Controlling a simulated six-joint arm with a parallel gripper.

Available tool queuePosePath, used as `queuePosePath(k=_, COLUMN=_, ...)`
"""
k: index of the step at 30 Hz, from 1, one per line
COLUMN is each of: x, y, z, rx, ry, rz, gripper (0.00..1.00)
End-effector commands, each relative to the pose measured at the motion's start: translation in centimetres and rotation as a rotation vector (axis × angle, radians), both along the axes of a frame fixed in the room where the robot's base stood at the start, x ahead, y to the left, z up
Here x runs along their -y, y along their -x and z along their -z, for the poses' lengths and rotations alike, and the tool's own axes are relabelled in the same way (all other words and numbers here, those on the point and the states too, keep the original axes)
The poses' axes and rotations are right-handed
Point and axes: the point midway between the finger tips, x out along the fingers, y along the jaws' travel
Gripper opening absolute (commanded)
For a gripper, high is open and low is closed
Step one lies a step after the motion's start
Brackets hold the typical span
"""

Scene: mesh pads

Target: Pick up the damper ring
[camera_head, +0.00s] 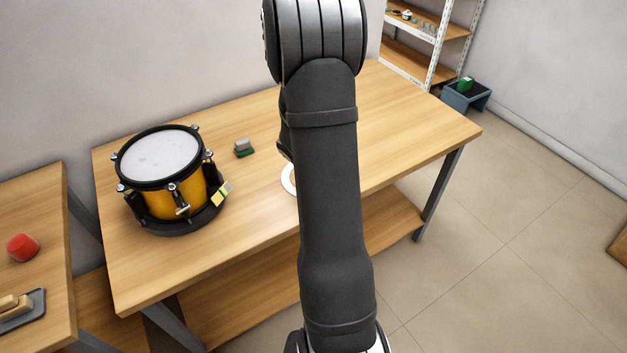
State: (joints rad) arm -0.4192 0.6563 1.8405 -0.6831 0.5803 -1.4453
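A thin white ring (285,180), which looks like the damper ring, lies on the wooden workbench (420,125) near its middle. Only its left part shows; my dark arm hides the rest. My gripper is not visible, as my own arm blocks the view around the ring. I cannot tell how far the gripper is from the ring or whether it is open.
A yellow drum (172,204) with a white head stands in a dark stand at the bench's left. A yellow-and-black piece (222,194) leans beside it. A small grey-and-green block (243,147) lies behind the ring. The bench's right side is clear. A red object (22,247) sits on another table.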

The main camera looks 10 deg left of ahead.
Motion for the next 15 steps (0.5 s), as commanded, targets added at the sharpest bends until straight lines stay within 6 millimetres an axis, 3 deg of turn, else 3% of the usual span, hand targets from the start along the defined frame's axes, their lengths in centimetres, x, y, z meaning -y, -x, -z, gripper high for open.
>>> queuePosePath(k=11, x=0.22, y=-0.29, z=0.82, rx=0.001, ry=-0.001, rz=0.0, gripper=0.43)
queuePosePath(k=15, x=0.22, y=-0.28, z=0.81, rx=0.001, ry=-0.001, rz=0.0, gripper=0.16)
